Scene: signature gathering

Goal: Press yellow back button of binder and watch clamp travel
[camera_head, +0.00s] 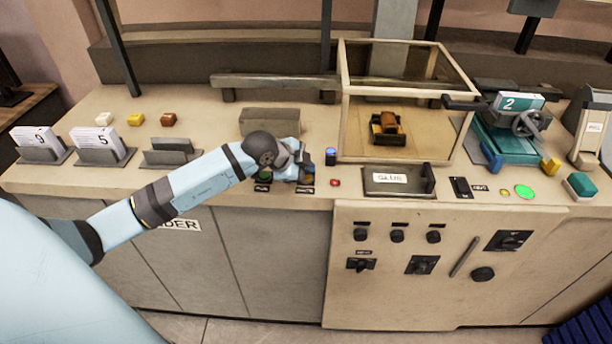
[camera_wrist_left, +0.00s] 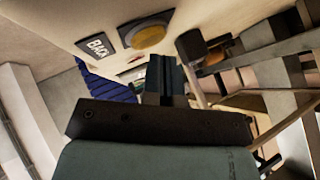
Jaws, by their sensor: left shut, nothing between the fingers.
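The yellow button (camera_wrist_left: 150,37) shows in the left wrist view, set in a dark ring beside a label reading BACK (camera_wrist_left: 97,46). In the head view the button area at the counter's front edge is mostly covered by my left gripper (camera_head: 303,168). The gripper's fingers (camera_wrist_left: 168,78) are shut and empty. They show close to the yellow button in the wrist view; I cannot tell whether they touch it. A grey block (camera_head: 270,122) stands behind the gripper; I cannot tell whether it is the clamp. My right gripper is out of view.
A blue-topped post (camera_head: 331,157) and a red button (camera_head: 335,183) are just right of the gripper. A clear case (camera_head: 362,110) holds a small yellow-brown object. Numbered card stands (camera_head: 101,146) are at left, a teal press (camera_head: 507,120) at right.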

